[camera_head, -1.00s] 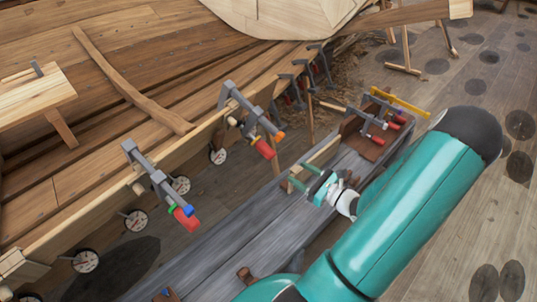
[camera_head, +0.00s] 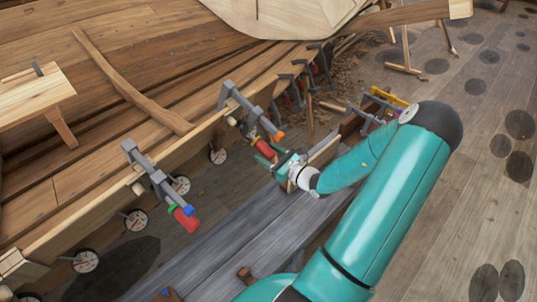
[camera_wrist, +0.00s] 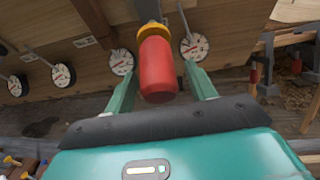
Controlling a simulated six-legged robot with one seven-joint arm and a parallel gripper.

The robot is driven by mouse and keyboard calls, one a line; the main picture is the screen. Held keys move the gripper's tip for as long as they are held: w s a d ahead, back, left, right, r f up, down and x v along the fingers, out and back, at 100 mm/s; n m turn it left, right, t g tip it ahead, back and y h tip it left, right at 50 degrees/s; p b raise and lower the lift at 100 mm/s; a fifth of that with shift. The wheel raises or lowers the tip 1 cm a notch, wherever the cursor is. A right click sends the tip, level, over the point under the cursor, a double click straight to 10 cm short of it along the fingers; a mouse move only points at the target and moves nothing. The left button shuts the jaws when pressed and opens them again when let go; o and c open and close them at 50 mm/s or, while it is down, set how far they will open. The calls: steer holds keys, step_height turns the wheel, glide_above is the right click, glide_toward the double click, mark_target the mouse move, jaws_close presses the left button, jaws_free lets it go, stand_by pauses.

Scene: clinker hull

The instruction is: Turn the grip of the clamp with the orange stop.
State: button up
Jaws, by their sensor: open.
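The clamp with the orange stop (camera_head: 279,136) is a grey bar clamp (camera_head: 238,98) on the hull's plank edge, with a red grip (camera_head: 267,147) hanging at its lower end. In the wrist view the red grip (camera_wrist: 157,68) stands between the two green fingers, below an orange-yellow collar (camera_wrist: 152,31). My gripper (camera_head: 265,156) is open around the grip, with a gap visible on both sides. The grip's far side is hidden.
Another clamp with a blue stop (camera_head: 188,210) and red grip hangs to the left. Round dials (camera_head: 135,220) line the hull below the edge. A grey bench (camera_head: 230,240) lies under my arm. More clamps (camera_head: 375,112) are at its far end.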

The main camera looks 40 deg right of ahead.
steer(key=shift+w, duration=0.1)
steer(key=c, duration=1)
steer(key=shift+a, duration=0.1)
steer(key=shift+a+m+y, duration=0.1)
steer(key=shift+m+y, duration=1.3)
steer(key=shift+y, duration=0.5)
steer(key=shift+g, duration=0.3)
steer(key=o, duration=1)
